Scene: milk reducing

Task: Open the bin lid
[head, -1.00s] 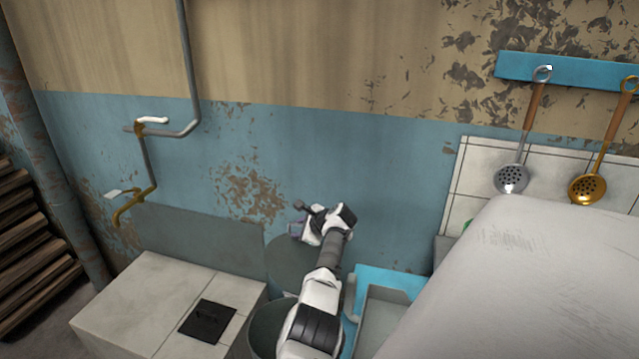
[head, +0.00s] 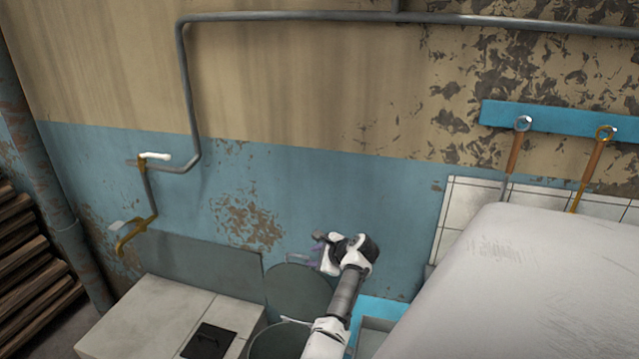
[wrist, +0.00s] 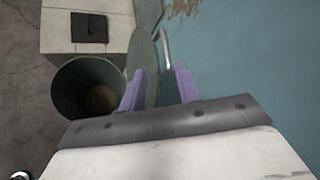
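The bin (head: 280,343) is a dark green round bin beside the tiled block. The wrist view looks into its open mouth (wrist: 72,72), with a brownish bottom inside. Its round green lid (head: 298,288) stands raised upright behind the bin, near the wall. In the wrist view the lid (wrist: 140,50) shows nearly edge-on, with a grey handle (wrist: 165,47) beside it. My gripper (head: 312,250) is above the lid's upper right side. In the wrist view its purple fingers (wrist: 159,76) are apart, with the lid's side showing beyond them. I cannot tell whether they touch it.
A white tiled block (head: 150,315) with a black hatch (head: 208,341) stands left of the bin. A blue-framed tray (head: 380,318) and a large pale rounded object (head: 530,275) are on the right. The blue wall (head: 350,195) is close behind. Pipes (head: 188,100) run along it.

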